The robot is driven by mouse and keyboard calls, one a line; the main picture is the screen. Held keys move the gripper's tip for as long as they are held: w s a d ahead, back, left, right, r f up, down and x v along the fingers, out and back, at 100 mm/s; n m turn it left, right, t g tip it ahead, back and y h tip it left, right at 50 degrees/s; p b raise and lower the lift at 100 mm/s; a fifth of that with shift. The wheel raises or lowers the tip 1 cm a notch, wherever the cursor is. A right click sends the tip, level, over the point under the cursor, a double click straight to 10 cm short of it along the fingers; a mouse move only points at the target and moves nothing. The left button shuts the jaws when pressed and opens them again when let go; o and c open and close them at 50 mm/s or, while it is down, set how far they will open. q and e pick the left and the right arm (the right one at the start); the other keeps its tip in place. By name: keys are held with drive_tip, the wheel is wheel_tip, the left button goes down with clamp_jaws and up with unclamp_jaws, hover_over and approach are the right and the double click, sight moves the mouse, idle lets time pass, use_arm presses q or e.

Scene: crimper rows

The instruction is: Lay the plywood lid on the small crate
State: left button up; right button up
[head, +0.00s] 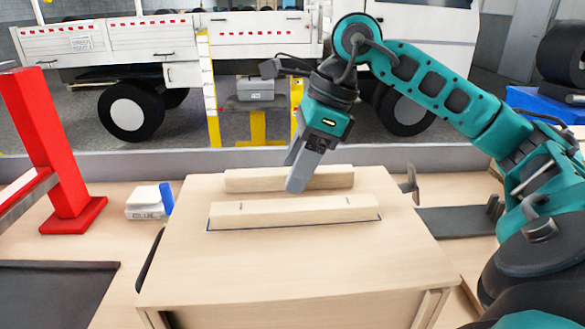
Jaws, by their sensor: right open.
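A pale plywood lid (300,265) lies flat across the top of a wooden crate (290,315), whose front wall and corner posts show below the lid's front edge. The lid appears to bear two wooden battens, a front one (295,211) with a dark line along its lower edge and a rear one (240,181). My right gripper (297,180) is open, pointing down between the battens, with its grey fingers in front of the rear one. I cannot tell whether the fingers touch the wood. The crate's inside is hidden. My left gripper is out of view.
A red post (45,145) stands at the left, with a small white box and blue item (150,202) next to it. A dark mat (50,290) lies at lower left. A dark tray (455,222) lies right of the lid. A truck stands behind.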

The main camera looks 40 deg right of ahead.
drive_tip(key=p+v, duration=0.2)
drive_tip(key=v, duration=0.9)
drive_tip(key=shift+s+r+p, duration=0.2)
drive_tip(key=shift+r+p, duration=0.1)
drive_tip(key=shift+a, duration=0.15)
